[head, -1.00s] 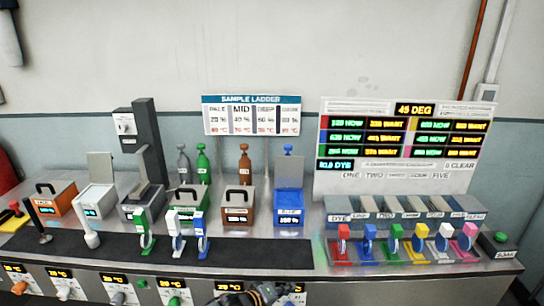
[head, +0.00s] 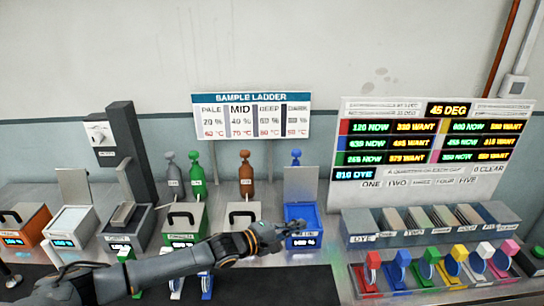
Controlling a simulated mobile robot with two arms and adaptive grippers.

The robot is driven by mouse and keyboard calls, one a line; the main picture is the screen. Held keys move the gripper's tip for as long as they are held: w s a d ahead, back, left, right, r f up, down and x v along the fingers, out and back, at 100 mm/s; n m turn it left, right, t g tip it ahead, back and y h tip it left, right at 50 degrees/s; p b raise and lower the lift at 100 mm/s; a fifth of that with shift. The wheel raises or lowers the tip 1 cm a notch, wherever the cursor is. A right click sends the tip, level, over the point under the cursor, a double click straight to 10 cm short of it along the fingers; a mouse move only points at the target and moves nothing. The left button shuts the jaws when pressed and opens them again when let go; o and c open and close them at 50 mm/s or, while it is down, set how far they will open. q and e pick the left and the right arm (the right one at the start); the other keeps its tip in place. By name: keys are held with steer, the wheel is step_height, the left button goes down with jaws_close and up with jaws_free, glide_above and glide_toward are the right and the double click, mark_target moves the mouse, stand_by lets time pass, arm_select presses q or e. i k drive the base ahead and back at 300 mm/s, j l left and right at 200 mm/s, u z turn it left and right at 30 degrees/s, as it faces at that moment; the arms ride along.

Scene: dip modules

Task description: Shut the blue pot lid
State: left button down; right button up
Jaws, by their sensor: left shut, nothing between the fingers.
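The blue pot (head: 318,220) stands on the steel counter, right of the middle in the head view. Its grey lid (head: 300,184) stands upright at the back edge, so the pot is open at the top. My left arm reaches in from the lower left, and my left gripper (head: 280,233) is shut and empty. It is at the pot's front left, overlapping part of it in the picture; I cannot tell if they touch. My right gripper is out of view.
A brown pot (head: 243,214) and a green pot (head: 183,222) stand to the left, partly behind my arm. A blue bottle (head: 296,157) stands behind the lid. Bare counter lies right of the blue pot.

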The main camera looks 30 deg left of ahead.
mark_target(300, 184)
steer(key=i+j, duration=0.15)
steer(key=j, duration=0.15)
steer(key=i+j, duration=0.1)
steer(key=j, duration=0.2)
steer(key=i+j, duration=0.15)
steer(key=j, duration=0.15)
steer(key=i+j, duration=0.15)
steer(key=j, duration=0.15)
